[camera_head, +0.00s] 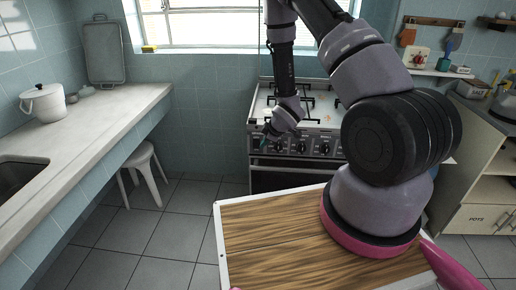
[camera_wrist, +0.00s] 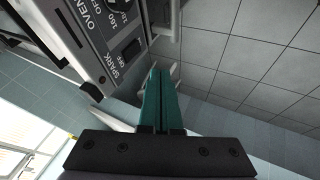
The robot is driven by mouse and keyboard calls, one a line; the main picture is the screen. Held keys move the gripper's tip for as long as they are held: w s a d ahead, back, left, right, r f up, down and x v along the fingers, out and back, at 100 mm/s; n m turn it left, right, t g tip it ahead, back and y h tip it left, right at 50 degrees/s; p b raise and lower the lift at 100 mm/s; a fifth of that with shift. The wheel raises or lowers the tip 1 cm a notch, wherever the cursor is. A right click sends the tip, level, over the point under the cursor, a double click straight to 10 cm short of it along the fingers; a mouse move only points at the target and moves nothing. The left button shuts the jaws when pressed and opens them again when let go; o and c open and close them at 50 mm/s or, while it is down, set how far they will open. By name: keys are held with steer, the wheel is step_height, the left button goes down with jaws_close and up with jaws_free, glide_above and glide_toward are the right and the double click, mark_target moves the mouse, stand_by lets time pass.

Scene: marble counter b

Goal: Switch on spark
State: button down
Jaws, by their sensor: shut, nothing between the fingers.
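The stove (camera_head: 320,112) stands against the back wall, with a row of knobs along its front panel. In the wrist view the spark switch (camera_wrist: 131,50) is a small black rocker on the dark panel (camera_wrist: 95,45), beside the words "SPARK" and "OFF". My gripper (camera_wrist: 160,73) has teal fingers, shut together with nothing between them. Its fingertips are close to the switch, just right of and below it in this view. I cannot tell whether they touch the panel. In the head view my gripper (camera_head: 264,141) is at the left end of the panel, and the switch cannot be made out.
A marble counter (camera_head: 95,130) with a white pot (camera_head: 44,103) runs along the left. A white stool (camera_head: 146,172) stands beside it, left of the stove. A shelf unit (camera_head: 485,170) is at the right. Tiled floor (camera_head: 150,225) lies open left of my arm.

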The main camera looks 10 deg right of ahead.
mark_target(258, 147)
steer(key=x, duration=0.3)
steer(key=w+x, duration=0.1)
steer(key=x, duration=0.2)
steer(key=d+x, duration=0.1)
steer(key=x, duration=0.3)
steer(key=shift+w+r, duration=0.3)
steer(key=shift+w, duration=0.05)
steer(key=shift+w+d+f, duration=0.15)
steer(key=shift+w+d, duration=0.1)
steer(key=shift+w, duration=0.45)
steer(key=shift+w+d+f, duration=0.1)
steer(key=shift+w+d, duration=0.05)
steer(key=shift+w, duration=0.1)
